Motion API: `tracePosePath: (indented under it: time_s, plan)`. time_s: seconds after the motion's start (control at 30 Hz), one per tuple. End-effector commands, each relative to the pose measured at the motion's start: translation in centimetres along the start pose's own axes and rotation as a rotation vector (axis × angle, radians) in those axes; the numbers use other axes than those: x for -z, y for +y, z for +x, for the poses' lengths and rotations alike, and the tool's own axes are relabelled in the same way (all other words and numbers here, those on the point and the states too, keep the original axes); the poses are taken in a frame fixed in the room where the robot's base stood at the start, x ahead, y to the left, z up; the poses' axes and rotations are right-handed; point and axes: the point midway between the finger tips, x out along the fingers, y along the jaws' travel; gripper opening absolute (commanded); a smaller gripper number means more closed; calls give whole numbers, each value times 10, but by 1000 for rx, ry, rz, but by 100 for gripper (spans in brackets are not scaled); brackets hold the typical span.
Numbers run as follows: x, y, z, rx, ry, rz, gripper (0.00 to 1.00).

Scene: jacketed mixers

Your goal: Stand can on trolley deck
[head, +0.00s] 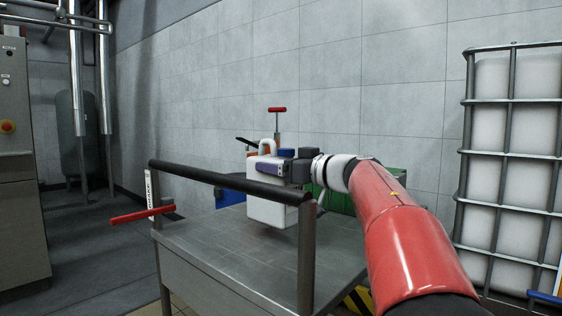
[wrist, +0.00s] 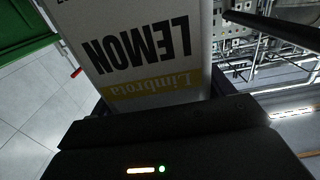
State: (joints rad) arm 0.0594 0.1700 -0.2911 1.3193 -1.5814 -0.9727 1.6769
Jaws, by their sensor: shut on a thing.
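A white can (head: 266,210) with a handle on top is held upright over the grey trolley deck (head: 205,236). In the wrist view the can (wrist: 140,25) shows a face printed "LEMON" and "Limbrota", upside down in the picture. My gripper (head: 266,168) is shut on the upper part of the can, and its dark body fills the bottom of the wrist view. The can's base shows against the deck, but I cannot tell whether it touches. The trolley's black push bar (head: 225,183) stands in front of the can and crosses near its upper part.
A green container (head: 393,182) and a blue one (head: 232,195) are behind the trolley. A red T-handle (head: 277,110) rises behind the can. A caged white tank (head: 515,180) stands at right, a grey cabinet (head: 20,170) at left. The deck's left part is bare.

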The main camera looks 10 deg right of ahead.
Motion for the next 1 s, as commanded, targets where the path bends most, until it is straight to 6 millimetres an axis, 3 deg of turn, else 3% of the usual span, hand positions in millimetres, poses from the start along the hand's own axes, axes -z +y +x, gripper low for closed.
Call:
tracePosePath:
  time_s: [0.2, 0.6, 0.63, 0.77, 1.0]
  plan:
    - [-25, -1, -1, 0, 7, -2, 10]
    - [-27, -1, -1, 0, 7, -2, 10]
    - [-33, 0, 0, 0, -1, 1, 82]
    - [-33, 0, 0, 0, -1, 1, 99]
    - [-32, 0, 0, 0, -1, 0, 100]
